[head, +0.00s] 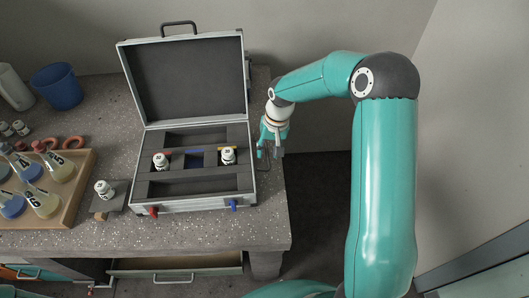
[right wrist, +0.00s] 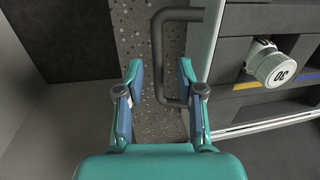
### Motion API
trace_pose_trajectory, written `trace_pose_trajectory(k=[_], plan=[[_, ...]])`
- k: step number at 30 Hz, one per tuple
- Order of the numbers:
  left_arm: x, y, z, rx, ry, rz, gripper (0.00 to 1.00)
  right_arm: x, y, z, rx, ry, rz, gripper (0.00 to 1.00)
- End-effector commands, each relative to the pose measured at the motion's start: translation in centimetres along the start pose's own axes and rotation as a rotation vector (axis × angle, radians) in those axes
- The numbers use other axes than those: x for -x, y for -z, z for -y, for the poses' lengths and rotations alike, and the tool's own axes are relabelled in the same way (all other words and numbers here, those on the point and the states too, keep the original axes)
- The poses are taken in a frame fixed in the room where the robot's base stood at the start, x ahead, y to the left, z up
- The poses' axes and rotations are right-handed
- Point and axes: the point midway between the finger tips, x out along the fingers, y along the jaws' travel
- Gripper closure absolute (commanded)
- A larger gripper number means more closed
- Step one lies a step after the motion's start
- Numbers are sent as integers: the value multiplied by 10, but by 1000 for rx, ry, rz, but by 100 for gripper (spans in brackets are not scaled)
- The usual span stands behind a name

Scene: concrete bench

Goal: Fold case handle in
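The open case (head: 248,180) stands on the bench with its lid raised. A grey U-shaped side handle (right wrist: 157,50) sticks out from the case's right wall; in the head view it is a thin loop (head: 266,165) at the bench's right edge. My right gripper (right wrist: 161,72) is open. In the right wrist view the handle's long bar shows between its two fingers, and one end of the handle passes by the right finger. I cannot tell whether they touch. Another dark handle (head: 179,24) stands on top of the lid. My left gripper is not in view.
Two white bottles (head: 228,155) stand in the case. A wooden tray (head: 82,190) of flasks, a small stand with a bottle (head: 104,189) and a blue bin (head: 56,88) are to the left. A drawer (head: 175,265) is below the bench. Right of the bench is open floor.

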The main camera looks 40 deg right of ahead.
Motion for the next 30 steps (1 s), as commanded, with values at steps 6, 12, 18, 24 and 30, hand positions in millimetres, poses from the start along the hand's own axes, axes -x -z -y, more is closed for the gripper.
trace_pose_trajectory(k=[6,12,18,24,30], plan=[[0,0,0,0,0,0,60,-7,0,-1,-1,0,0,63],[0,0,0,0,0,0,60,-7,0,-1,-1,0,0,66],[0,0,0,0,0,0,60,-6,0,-1,-1,0,0,99],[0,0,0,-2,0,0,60,-8,-4,10,3,1,-1,100],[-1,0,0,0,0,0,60,-7,0,0,0,8,-1,100]])
